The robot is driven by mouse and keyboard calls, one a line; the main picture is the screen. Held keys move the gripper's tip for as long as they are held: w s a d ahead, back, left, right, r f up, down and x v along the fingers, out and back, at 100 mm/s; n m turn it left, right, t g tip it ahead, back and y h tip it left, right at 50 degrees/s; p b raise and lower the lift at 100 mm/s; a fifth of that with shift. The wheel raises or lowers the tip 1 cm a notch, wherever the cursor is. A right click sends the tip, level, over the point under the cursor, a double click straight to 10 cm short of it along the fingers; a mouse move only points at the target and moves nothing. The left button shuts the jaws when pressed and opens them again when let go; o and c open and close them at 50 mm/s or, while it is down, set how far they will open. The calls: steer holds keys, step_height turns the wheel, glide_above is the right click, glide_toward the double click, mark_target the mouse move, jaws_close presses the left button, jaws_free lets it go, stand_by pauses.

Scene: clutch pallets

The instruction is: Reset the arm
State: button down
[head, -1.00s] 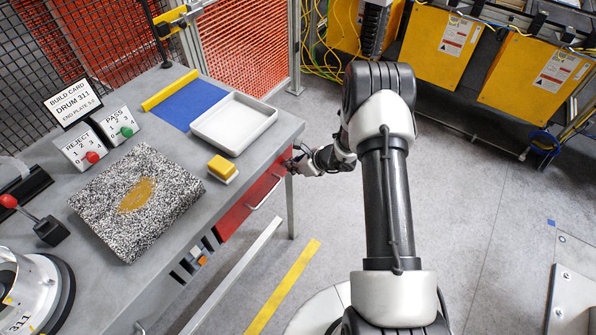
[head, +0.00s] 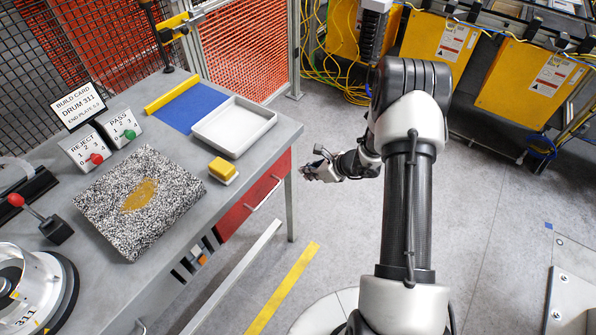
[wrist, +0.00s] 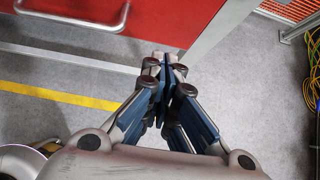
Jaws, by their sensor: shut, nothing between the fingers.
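My gripper (head: 308,173) is shut and empty. In the head view it hangs in free air just right of the bench's right end, apart from the red drawer (head: 252,206). In the wrist view my gripper (wrist: 166,72) shows its blue-padded fingers pressed together. The red drawer front (wrist: 180,18) with its metal handle (wrist: 75,25) lies beyond the fingers at the top, and the fingers do not touch the handle. The arm bends at the elbow, with its upper part at the right of the head view.
The grey bench (head: 222,190) holds a white tray (head: 235,126), a yellow-topped block (head: 222,170), a speckled slab (head: 170,205) and counters. A mesh fence (head: 240,45) and yellow cabinets (head: 440,45) stand behind.

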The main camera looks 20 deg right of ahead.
steer(key=p+v, duration=0.1)
steer(key=v, duration=0.4)
steer(key=shift+s+d, duration=0.1)
steer(key=s+a+r+n+g, duration=0.1)
steer(key=s+a+r+n, duration=0.2)
steer(key=a+r+n, duration=0.35)
steer(key=s+a+r+n+g+y, duration=0.1)
steer(key=s+a+r+n, duration=0.25)
steer(key=r, duration=0.65)
steer(key=s+a+r+n+g, duration=0.1)
steer(key=s+a+r+n, duration=0.4)
steer(key=r, duration=0.3)
steer(key=s+d+r+n+h, duration=0.1)
steer(key=s+r+n+h, duration=0.2)
steer(key=s+n, duration=0.4)
steer(key=s+d+r+n+h, duration=0.1)
steer(key=s+r+n+h, duration=0.2)
steer(key=s, duration=0.8)
step_height(320, 180, up, 2)
steer(key=n, duration=0.3)
steer(key=shift+s+d+n, duration=0.4)
